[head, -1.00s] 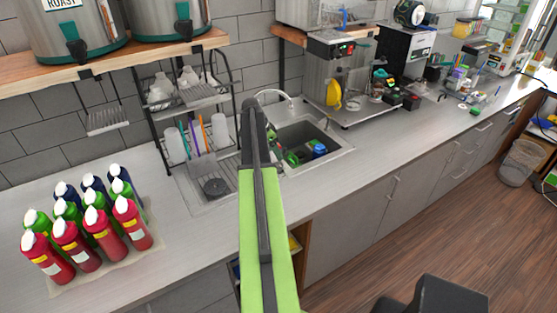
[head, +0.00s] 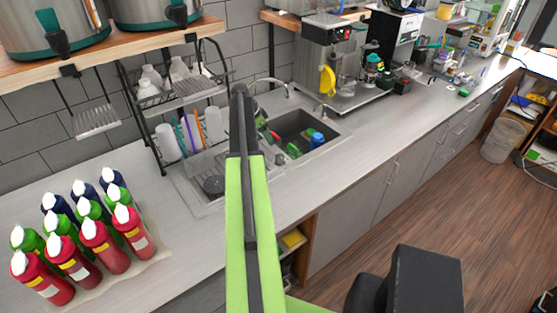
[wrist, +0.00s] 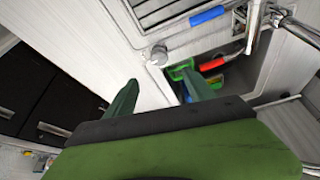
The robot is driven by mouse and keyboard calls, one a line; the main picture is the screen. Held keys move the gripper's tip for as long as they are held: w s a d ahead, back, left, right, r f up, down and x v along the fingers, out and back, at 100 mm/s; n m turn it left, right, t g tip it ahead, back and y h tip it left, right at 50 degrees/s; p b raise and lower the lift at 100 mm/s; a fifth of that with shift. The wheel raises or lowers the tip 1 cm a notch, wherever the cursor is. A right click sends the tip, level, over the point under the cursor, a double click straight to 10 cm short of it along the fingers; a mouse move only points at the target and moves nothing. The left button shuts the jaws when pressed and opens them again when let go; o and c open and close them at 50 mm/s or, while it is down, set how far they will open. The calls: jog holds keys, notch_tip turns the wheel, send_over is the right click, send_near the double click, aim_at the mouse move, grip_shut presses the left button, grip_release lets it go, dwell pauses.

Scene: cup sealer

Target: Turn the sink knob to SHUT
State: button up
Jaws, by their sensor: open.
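The sink knob (wrist: 159,54) looks like a small round grey metal knob on the rim beside the sink corner in the wrist view. My gripper (wrist: 161,88) is open and empty, its two dark green fingers spread below the knob in that view, apart from it. The sink basin (head: 279,130) lies right of my green arm in the head view. The curved faucet (head: 272,81) stands behind it; a metal spout also shows in the wrist view. Any SHUT marking is too small to read. In the head view my arm hides the knob.
The basin holds green, blue and red-handled items (wrist: 211,64). A dish rack (head: 192,120) with cups stands left of the sink. Several bottles (head: 85,235) stand on the left counter. A coffee machine (head: 330,60) stands behind right. The right front counter (head: 400,118) is clear.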

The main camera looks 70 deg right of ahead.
aim_at(280, 156)
jog(key=b+x, duration=1.2)
jog(key=x, duration=0.3)
jog(key=shift+r, duration=0.2)
jog(key=shift+c, duration=0.3)
